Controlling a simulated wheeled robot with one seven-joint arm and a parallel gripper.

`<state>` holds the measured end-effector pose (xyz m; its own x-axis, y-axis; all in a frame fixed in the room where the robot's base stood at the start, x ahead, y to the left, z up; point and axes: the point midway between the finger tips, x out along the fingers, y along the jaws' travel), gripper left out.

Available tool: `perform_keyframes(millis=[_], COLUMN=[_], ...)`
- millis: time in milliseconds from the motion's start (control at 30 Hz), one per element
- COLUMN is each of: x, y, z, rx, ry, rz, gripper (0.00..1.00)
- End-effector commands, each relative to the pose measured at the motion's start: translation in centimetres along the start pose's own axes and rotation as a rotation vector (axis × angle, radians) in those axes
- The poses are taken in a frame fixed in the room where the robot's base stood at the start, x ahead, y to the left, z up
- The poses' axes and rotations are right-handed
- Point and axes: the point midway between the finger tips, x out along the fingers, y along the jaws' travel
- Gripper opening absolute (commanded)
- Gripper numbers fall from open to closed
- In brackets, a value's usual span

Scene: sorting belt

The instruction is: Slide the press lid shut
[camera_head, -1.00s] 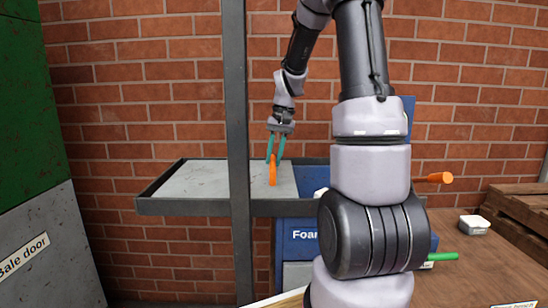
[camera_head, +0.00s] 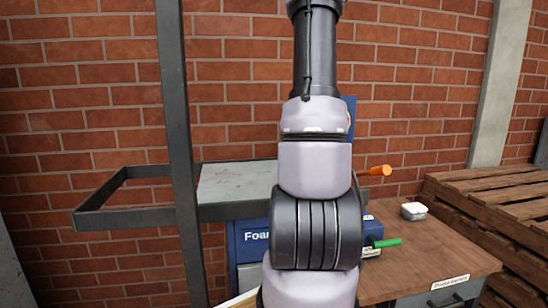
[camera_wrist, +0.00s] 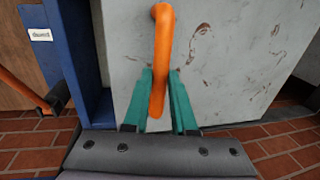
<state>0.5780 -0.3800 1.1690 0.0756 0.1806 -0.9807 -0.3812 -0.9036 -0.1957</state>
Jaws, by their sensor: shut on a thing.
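The press lid (camera_head: 237,182) is a grey scuffed plate that slides in a dark frame (camera_head: 110,203). In the head view it lies over the blue press (camera_head: 252,238), with the left part of the frame empty. Its right part is hidden behind my arm. In the wrist view the lid (camera_wrist: 225,60) carries an orange handle (camera_wrist: 162,55). My gripper (camera_wrist: 160,100) has its teal fingers on both sides of the handle and is shut on it. In the head view my gripper is hidden behind my arm.
A dark post (camera_head: 180,130) stands before the frame. An orange-tipped lever (camera_head: 378,171) and a green handle (camera_head: 387,243) stick out right of the press. A wooden bench (camera_head: 425,255) holds a small white box (camera_head: 413,211). Pallets (camera_head: 490,210) stand further right.

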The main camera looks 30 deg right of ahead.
Motion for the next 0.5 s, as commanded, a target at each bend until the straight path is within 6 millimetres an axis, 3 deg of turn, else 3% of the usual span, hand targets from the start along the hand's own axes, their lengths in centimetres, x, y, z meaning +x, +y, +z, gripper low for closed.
perform_keyframes(millis=[33, 200, 500], x=[-0.4, -1.1, -1.7], y=[1.5, 5.1, 7.8], z=[-0.1, -0.1, -0.1], rx=[0.005, 0.003, -0.001], ry=[0.004, 0.004, 0.003], rz=[0.003, 0.003, 0.002], gripper=[0.00, 0.00, 0.00])
